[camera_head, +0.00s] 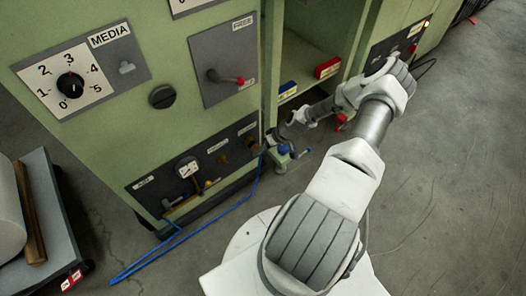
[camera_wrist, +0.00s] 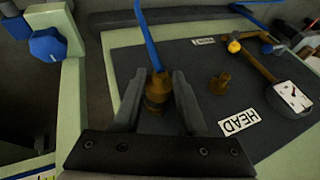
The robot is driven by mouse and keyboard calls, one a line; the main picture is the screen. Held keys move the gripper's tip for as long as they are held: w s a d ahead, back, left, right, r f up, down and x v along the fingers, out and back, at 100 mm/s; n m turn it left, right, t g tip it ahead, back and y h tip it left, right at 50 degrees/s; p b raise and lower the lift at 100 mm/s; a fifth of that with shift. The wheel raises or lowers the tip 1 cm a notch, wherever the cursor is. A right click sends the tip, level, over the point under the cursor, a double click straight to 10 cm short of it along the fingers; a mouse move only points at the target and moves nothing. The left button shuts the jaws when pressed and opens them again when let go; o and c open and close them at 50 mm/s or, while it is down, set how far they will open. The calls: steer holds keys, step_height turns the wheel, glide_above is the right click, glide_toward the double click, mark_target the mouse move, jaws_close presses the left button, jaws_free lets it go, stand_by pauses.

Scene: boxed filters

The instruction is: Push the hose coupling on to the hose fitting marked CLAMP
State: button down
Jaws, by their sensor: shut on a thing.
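The brass hose coupling (camera_wrist: 156,91), with the blue hose (camera_wrist: 148,35) running from it, sits between the fingers of my gripper (camera_wrist: 158,98), which is shut on it. In the head view my gripper (camera_head: 268,143) is small, at the right end of the dark lower panel, beside a brass piece (camera_head: 252,146). A bare brass fitting (camera_wrist: 220,84) stands right of my gripper in the wrist view, near the upside-down HEAD label (camera_wrist: 240,122). I cannot read a CLAMP label. The fitting behind the coupling is hidden, so I cannot tell whether they touch.
The panel also carries a gauge (camera_wrist: 291,97) and a yellow knob (camera_wrist: 234,46) on pipework. A blue knob (camera_wrist: 47,45) is left of my gripper in the wrist view. The blue hose (camera_head: 190,235) loops across the floor. A cart (camera_head: 55,220) stands at the left.

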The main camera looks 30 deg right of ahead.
steer(key=shift+w+r, duration=0.1)
steer(key=shift+w, duration=0.05)
stand_by(0.4)
steer(key=shift+c, duration=1.9)
jaws_free()
steer(key=p+v, duration=0.6)
steer(key=v, duration=1.1)
steer(key=shift+d, duration=0.15)
steer(key=shift+r, duration=0.15)
